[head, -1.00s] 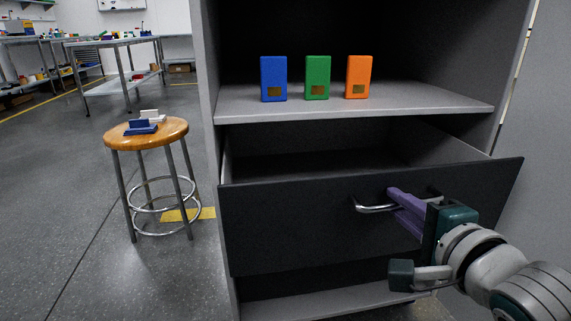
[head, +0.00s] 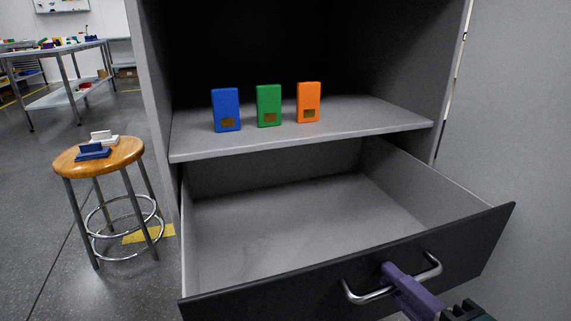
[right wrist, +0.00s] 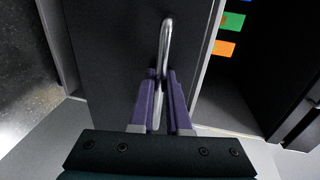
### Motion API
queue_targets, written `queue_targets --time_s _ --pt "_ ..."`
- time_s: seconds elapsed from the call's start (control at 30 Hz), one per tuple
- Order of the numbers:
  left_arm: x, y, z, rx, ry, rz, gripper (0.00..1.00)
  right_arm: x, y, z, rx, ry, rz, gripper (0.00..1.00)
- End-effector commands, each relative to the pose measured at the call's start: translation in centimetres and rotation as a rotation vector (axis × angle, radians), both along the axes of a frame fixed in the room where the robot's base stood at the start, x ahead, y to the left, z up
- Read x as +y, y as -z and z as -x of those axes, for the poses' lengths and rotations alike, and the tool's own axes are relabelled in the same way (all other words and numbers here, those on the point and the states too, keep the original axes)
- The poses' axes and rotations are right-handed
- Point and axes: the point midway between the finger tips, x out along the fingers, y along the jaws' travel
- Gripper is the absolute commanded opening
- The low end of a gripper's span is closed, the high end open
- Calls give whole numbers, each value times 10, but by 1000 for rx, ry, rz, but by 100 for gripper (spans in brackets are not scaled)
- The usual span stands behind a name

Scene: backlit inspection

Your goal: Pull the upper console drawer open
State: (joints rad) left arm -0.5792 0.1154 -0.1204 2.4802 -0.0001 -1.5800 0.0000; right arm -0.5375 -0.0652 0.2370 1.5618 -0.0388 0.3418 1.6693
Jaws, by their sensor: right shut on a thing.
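The upper console drawer (head: 345,285) stands well out of the grey cabinet, and its empty grey inside shows in the head view. Its dark front carries a curved metal handle (head: 367,294). My right gripper (head: 392,272) is at the handle, with its purple fingers shut on it. In the right wrist view the handle (right wrist: 164,45) runs between the two purple fingers (right wrist: 158,98), and the dark drawer front (right wrist: 110,60) lies beyond. My left gripper is in neither view.
A blue block (head: 226,110), a green block (head: 269,105) and an orange block (head: 308,102) stand on the shelf (head: 380,120) above the drawer. A round wooden stool (head: 70,163) with small blue and white items stands left of the cabinet. Open floor lies at the left.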

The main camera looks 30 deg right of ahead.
Motion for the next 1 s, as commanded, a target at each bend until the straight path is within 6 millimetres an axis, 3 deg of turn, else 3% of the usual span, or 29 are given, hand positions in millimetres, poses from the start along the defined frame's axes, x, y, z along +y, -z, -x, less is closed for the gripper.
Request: queue_targets --time_s 0.03,0.07,0.3,0.67,1.0 --pt "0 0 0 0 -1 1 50 0 0 0 -1 -1 1 0" --pt "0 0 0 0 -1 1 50 0 0 0 0 -1 1 17" --pt "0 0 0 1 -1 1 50 0 0 0 0 -1 0 44" --pt "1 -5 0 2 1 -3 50 2 -3 8 3 -1 0 45" --pt "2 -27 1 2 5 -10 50 17 -17 71 6 -1 -2 45"
